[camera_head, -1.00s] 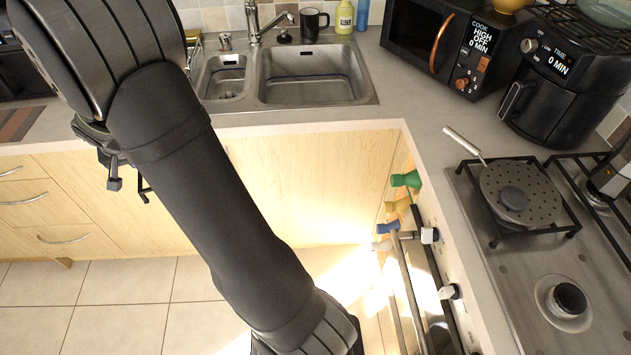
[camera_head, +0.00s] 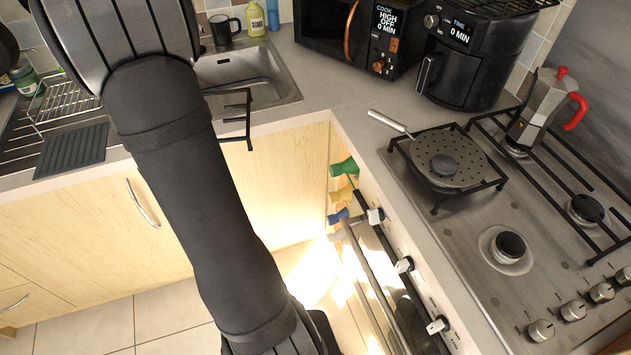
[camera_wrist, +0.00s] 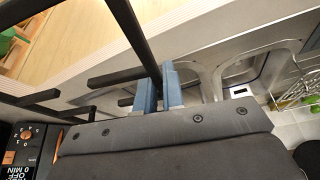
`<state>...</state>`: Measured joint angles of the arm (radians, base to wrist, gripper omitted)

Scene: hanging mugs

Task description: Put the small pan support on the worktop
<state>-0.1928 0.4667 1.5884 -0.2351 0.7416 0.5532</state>
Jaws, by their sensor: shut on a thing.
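The small pan support (camera_head: 248,120) is a black metal grate. In the head view its prongs stick out to the right of my arm, in front of the sink's edge. My gripper (camera_wrist: 160,88) shows in the wrist view with its blue-grey fingers shut on a black bar of the support (camera_wrist: 120,78). In the head view my gripper is hidden behind my arm. The support is held up in the air. The grey worktop (camera_head: 345,95) runs past the sink and along the back to the hob.
The hob (camera_head: 440,225) at right holds a larger support with a perforated pan (camera_head: 440,158) and a moka pot (camera_head: 540,110). A microwave (camera_head: 345,30) and an air fryer (camera_head: 465,60) stand behind. A black mug (camera_head: 223,28) stands behind the sink. Worktop before the microwave is clear.

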